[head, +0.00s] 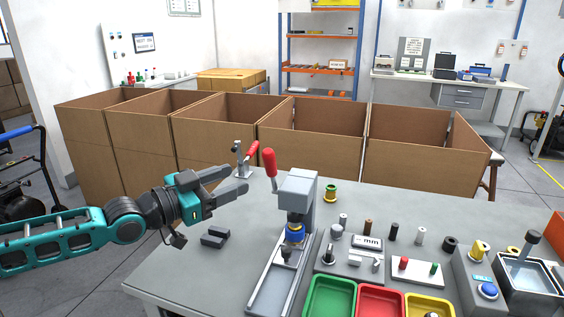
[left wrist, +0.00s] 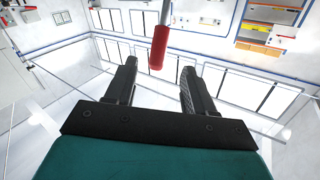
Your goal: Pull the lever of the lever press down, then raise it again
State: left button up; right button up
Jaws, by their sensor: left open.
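The lever press (head: 298,190) stands upright on the grey table, with a grey head and a blue ring below it. Its lever (head: 269,163) has a red handle that points up at the press's left side. My left gripper (head: 246,179) is open and empty, just left of the lever and level with its lower part. In the left wrist view a red handle (left wrist: 159,48) on a metal rod shows beyond and between the open fingertips (left wrist: 158,66); it looks like the lever. No contact shows. My right gripper is in neither view.
A clamp (head: 239,158) with another red handle stands close behind my left gripper. Dark blocks (head: 214,237) lie left of the press. Green (head: 330,297), red and yellow bins and small-part fixtures crowd the right. Cardboard boxes (head: 215,145) line the back.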

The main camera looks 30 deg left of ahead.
aim_at(272, 172)
pick_arm(q)
jog(key=shift+b+x, duration=0.4)
jog(key=shift+x, duration=5.9)
jog(key=shift+c, duration=0.4)
grip_shut()
